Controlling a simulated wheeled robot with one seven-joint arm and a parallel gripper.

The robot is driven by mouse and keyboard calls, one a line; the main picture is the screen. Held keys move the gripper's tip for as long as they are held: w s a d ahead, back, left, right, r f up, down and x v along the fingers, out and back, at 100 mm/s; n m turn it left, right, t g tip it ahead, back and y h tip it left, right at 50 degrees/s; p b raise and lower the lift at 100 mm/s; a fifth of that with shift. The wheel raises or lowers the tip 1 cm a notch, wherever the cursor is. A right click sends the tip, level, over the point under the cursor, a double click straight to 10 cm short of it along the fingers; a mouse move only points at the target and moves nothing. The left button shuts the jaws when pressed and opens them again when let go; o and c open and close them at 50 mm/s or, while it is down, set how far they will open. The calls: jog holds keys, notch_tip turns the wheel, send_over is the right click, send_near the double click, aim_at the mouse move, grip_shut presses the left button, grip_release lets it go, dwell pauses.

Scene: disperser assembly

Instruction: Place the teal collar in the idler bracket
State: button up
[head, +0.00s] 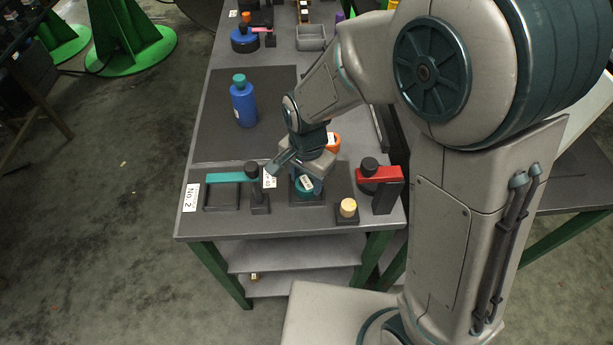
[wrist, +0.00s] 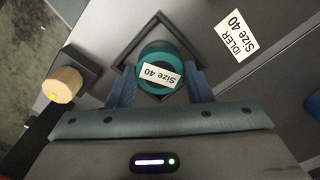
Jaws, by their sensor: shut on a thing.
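The teal collar (wrist: 168,56) has a white "Size 40" label on its face. My gripper (wrist: 163,88) is shut on it, with one blue finger on each side; in the head view my gripper (head: 308,178) is low over the table's near part. The collar also shows there (head: 304,188). The idler bracket (wrist: 133,36) is a dark square frame, and the collar lies within its outline in the wrist view. I cannot tell whether the collar rests in the bracket or is just above it. The bracket's near side is hidden by my gripper.
An "IDLER Size 40" label (wrist: 236,37) lies beside the bracket. A wooden peg on a dark block (head: 348,208) and a red-armed part (head: 378,175) stand to the right, a teal-armed part (head: 226,178) to the left. A blue bottle (head: 243,106) stands farther back.

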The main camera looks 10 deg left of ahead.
aim_at(307, 183)
jog(key=shift+f, duration=0.15)
jog(key=o, duration=1.3)
jog(key=shift+a+r, duration=0.1)
jog(key=shift+r, duration=0.25)
notch_tip(307, 183, up, 12)
jog(key=shift+f, duration=0.15)
